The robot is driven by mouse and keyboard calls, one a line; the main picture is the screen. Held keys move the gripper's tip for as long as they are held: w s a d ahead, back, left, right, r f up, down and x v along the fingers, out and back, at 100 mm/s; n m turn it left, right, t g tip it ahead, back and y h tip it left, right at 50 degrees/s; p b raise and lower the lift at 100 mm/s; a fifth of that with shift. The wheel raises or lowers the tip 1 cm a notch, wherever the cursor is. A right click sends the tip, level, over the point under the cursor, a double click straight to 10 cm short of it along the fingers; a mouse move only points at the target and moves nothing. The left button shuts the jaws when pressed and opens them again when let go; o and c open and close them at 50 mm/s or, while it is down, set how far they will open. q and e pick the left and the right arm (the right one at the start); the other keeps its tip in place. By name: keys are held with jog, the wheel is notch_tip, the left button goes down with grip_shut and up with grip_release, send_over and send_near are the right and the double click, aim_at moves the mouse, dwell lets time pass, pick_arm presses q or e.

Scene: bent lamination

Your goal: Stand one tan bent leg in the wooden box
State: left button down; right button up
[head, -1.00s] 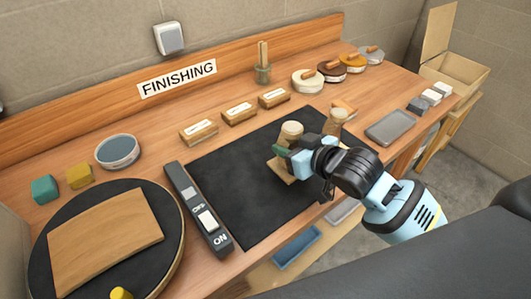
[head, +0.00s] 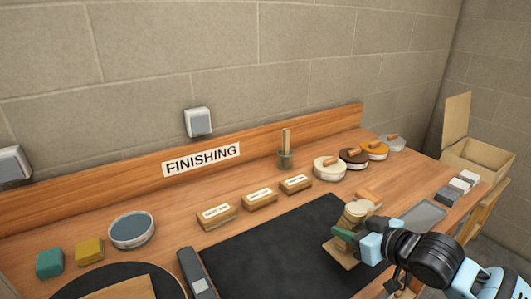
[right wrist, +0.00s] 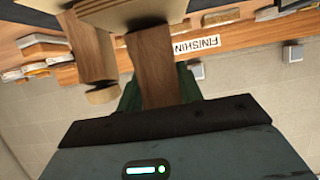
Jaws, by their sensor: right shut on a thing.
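My right gripper (head: 351,240) is at the right part of the black mat in the head view. It is shut on a tan wooden piece (head: 341,254), apparently the bent leg. In the right wrist view the green fingers (right wrist: 160,90) close around a brown wooden strip (right wrist: 152,60). A wider plate (right wrist: 130,12) and another strip with a round end (right wrist: 103,95) show beyond it; how they join is unclear. An open tan box (head: 478,158) with a raised lid stands past the right end of the bench. My left gripper is out of view.
The black mat (head: 270,250) is mostly bare. Labelled blocks (head: 257,198), round pads with handles (head: 328,168) and a holder (head: 285,160) line the back. A grey tray (head: 424,216) and small blocks (head: 460,183) lie at the right.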

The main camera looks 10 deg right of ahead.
jog(key=shift+s+a+f, duration=0.1)
jog(key=shift+a+f, duration=0.1)
jog(key=shift+a, duration=0.3)
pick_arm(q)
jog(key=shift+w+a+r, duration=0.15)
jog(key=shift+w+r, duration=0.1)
pick_arm(e)
jog(key=s+a+m+h, duration=0.3)
jog(key=a+m+h, duration=0.1)
jog(key=a, duration=0.2)
jog(key=shift+a+t+h, duration=0.3)
jog(key=shift+a+t, duration=0.1)
